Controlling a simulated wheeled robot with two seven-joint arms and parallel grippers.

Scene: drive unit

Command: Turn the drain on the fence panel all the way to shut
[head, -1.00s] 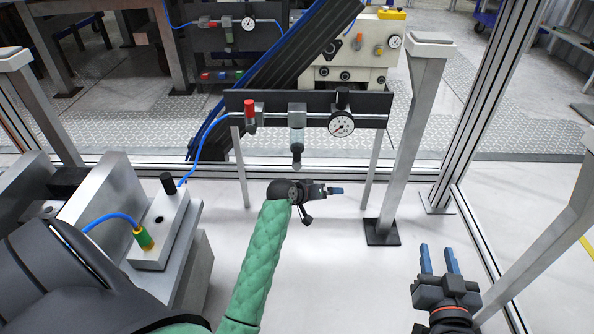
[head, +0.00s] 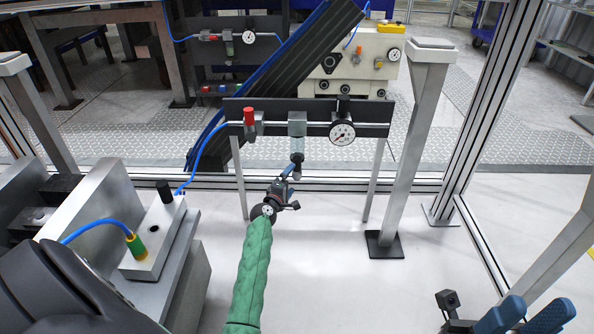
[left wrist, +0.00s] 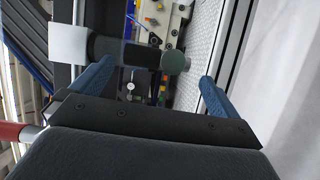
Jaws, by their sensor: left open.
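The fence panel (head: 365,109) is a dark horizontal bar on two posts. A grey-topped filter unit with a clear bowl (head: 297,146) hangs from its middle. Its dark drain (head: 298,157) is at the bottom; in the left wrist view the drain (left wrist: 175,62) is a round, dark knob. My left gripper (head: 288,170), on the green-sleeved arm, is just below the bowl. In the left wrist view its blue fingers (left wrist: 157,72) are apart, with the drain between them; contact is not visible. My right gripper (head: 526,312) is low at the right, fingers apart and empty.
On the panel are a red-topped valve (head: 249,122) with a blue hose at left and a round gauge (head: 342,133) at right. A grey post (head: 405,150) stands right of it. A metal block with a hose fitting (head: 160,240) is at left. Floor between is clear.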

